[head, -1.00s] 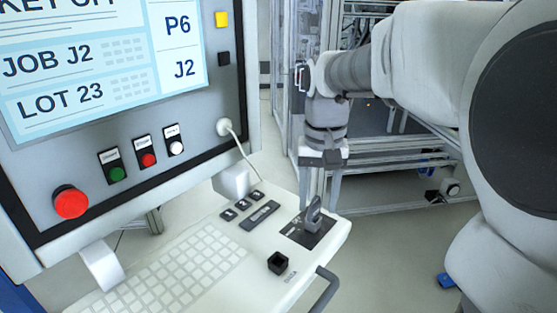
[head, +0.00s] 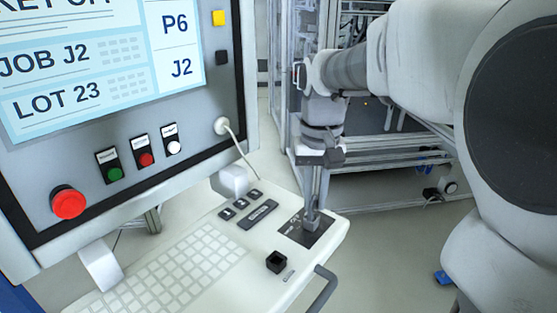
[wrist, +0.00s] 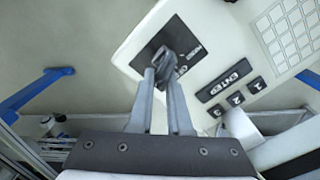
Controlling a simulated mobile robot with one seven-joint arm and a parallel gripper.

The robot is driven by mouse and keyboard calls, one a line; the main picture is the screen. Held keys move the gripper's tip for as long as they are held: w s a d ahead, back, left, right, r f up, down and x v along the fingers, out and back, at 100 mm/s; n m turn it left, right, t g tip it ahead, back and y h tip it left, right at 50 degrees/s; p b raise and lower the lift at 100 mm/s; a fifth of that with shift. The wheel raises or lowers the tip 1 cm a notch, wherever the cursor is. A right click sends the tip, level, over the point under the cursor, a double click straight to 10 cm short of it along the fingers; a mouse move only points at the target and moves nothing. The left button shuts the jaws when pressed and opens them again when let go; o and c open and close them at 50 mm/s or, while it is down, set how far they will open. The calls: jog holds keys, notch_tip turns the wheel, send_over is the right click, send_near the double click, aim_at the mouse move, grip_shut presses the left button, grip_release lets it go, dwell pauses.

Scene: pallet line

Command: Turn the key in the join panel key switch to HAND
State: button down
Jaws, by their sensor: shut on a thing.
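The key (head: 311,222) stands in the key switch on a dark square plate (head: 293,236) at the right end of the console. It shows in the wrist view as a grey key head (wrist: 167,62) between the fingertips. My gripper (head: 313,212) reaches down from above and is shut on the key. In the wrist view my gripper (wrist: 163,76) has its two fingers on either side of the key head. The plate's lettering is partly readable in the wrist view, but my fingers hide part of the switch, so I cannot tell which mark the key points to.
The console keyboard (head: 185,265) lies left of the switch, with a black square socket (head: 276,262) in front. A handle (head: 318,290) sticks out at the near right edge. The monitor panel (head: 120,110) with its red button (head: 68,203) stands at left.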

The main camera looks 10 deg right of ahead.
jog(key=n, duration=0.3)
jog(key=shift+s+a+n, duration=0.1)
jog(key=shift+a+n, duration=0.05)
jog(key=shift+n, duration=0.15)
jog(key=shift+c, duration=1.6)
grip_release()
jog(key=shift+r+p, duration=0.1)
jog(key=shift+p, duration=0.2)
jog(key=shift+r+p, duration=2.9)
jog(key=shift+r, duration=0.5)
